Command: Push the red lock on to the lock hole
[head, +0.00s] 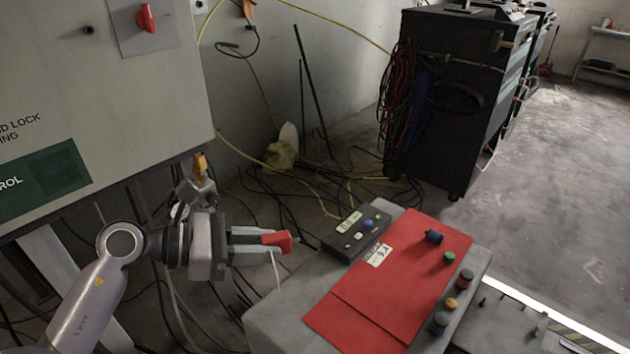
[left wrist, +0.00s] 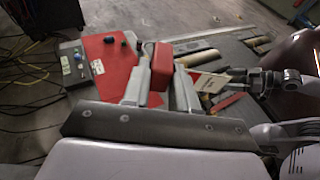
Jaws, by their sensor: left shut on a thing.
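My left gripper (head: 262,244) is shut on the red lock (head: 279,241), held in the air left of the red-topped console. In the left wrist view the red lock (left wrist: 157,56) sits between the finger ends of my left gripper (left wrist: 160,75). A thin pale strip hangs below the lock. A grey plate with a red rotary handle (head: 147,18) is on the cabinet front, up and left of the gripper. I cannot make out a lock hole. My right gripper (left wrist: 250,82) seems to show at the right of the left wrist view; its jaws are unclear.
The grey cabinet (head: 90,90) fills the upper left. The console's red top (head: 385,290) has several buttons and knobs, with a dark button box (head: 355,232) beside it. Cables lie on the floor behind.

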